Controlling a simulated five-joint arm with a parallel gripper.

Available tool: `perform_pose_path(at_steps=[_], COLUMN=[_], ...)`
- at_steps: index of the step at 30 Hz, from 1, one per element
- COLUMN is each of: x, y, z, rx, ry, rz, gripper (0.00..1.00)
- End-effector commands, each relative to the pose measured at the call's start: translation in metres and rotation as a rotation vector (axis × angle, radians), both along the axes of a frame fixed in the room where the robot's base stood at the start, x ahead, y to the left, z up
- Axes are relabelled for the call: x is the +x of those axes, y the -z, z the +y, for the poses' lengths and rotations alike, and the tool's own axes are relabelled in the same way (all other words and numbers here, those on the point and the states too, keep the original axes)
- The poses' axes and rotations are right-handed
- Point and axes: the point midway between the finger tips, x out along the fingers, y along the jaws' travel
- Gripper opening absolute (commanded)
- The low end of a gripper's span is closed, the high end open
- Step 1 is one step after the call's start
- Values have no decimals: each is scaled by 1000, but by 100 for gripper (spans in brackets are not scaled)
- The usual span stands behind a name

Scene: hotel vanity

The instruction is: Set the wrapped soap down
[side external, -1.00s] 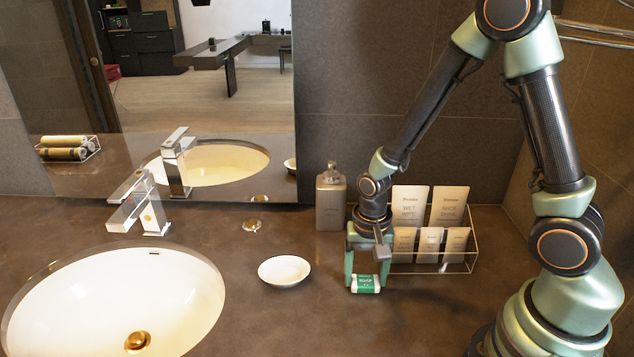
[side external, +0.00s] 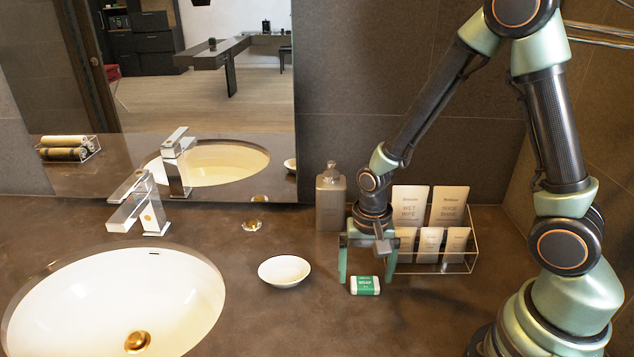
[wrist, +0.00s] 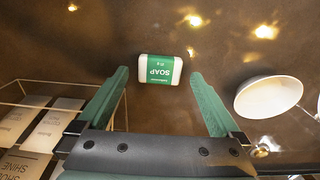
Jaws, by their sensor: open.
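The wrapped soap (side external: 365,286), a small white bar with a green band, lies flat on the dark countertop. It also shows in the wrist view (wrist: 160,69), lying just beyond the fingertips. My gripper (side external: 366,278) is open, with its green fingers pointing down at the counter behind the soap. In the wrist view the gripper's fingers (wrist: 159,74) are spread to either side, apart from the soap, and nothing is between them.
A small white dish (side external: 284,270) sits left of the soap. A wire rack of packets (side external: 430,238) and a soap dispenser (side external: 330,198) stand behind. The sink (side external: 120,300) and faucet (side external: 138,205) are at left. The counter in front of the soap is clear.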

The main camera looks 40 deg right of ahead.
Motion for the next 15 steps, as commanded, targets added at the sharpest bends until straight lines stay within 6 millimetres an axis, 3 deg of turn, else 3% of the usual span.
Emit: perform_pose_path(at_steps=[15], x=[2], y=[-85], z=[2], rx=[0], ry=[-1], rz=[-6], gripper=[100])
